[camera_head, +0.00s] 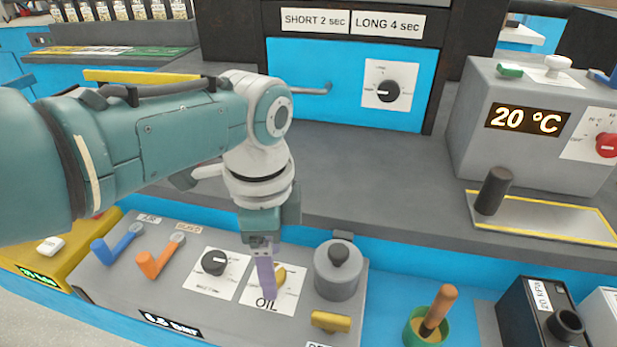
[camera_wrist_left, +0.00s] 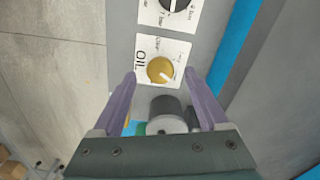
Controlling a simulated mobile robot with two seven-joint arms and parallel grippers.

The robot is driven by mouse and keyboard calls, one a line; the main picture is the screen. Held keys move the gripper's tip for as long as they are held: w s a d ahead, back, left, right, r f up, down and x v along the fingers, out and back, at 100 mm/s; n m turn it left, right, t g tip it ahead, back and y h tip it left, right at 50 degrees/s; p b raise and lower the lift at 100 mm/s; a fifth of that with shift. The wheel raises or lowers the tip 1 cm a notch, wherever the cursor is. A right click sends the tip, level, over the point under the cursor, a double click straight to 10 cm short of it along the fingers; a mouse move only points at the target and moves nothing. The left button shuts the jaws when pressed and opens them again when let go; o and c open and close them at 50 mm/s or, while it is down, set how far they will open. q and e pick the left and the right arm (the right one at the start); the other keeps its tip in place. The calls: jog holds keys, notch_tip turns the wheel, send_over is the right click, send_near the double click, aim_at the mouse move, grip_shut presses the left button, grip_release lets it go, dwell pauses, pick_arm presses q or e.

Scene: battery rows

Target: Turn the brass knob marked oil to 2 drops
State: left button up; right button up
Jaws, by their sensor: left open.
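The brass knob (camera_head: 281,272) sits on a white plate marked OIL (camera_head: 266,306) on the grey sloping panel. In the wrist view the knob (camera_wrist_left: 160,69) lies between the fingertips, with a pale pointer line towards the lower right of that picture. The small scale marks are too blurred to read. My left gripper (camera_head: 264,277) reaches down at the knob and partly covers it in the head view. In the wrist view its purple fingers (camera_wrist_left: 160,75) are apart, one on each side of the knob. Whether they touch it cannot be told. My right gripper is out of view.
A black knob (camera_head: 215,262) is left of the oil plate, with orange (camera_head: 158,258) and blue (camera_head: 118,245) levers further left. A grey cylinder with a dark top (camera_head: 337,270) stands close on the right. A yellow handle (camera_head: 331,321) is in front of it.

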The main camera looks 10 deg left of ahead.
pick_arm(q)
notch_tip(320, 180, up, 8)
jog(key=p, duration=0.3)
jog(key=shift+r, duration=0.15)
jog(key=shift+p, duration=0.3)
jog(key=s+r+n+t+h+p, duration=0.1)
jog(key=s+n+h+p, duration=0.1)
jog(key=s+n+p, duration=0.6)
jog(key=s+a+r+n+t+y, duration=0.2)
jog(key=s+a+r+n, duration=0.4)
jog(key=s+r, duration=0.55)
jog(key=w+p+v, duration=0.2)
jog(key=p+v, duration=1)
jog(key=w+r+p+v, duration=0.1)
jog(key=w+p+v, duration=0.2)
jog(key=p+v, duration=0.9)
jog(key=w+a+r+p+v, duration=0.1)
jog(key=w+p+v, duration=0.2)
jog(key=p+v, duration=0.9)
jog(key=shift+r+m+t+p, duration=0.25)
jog(key=shift+m+t+p, duration=0.05)
jog(key=shift+p, duration=0.85)
jog(key=shift+s, duration=0.1)
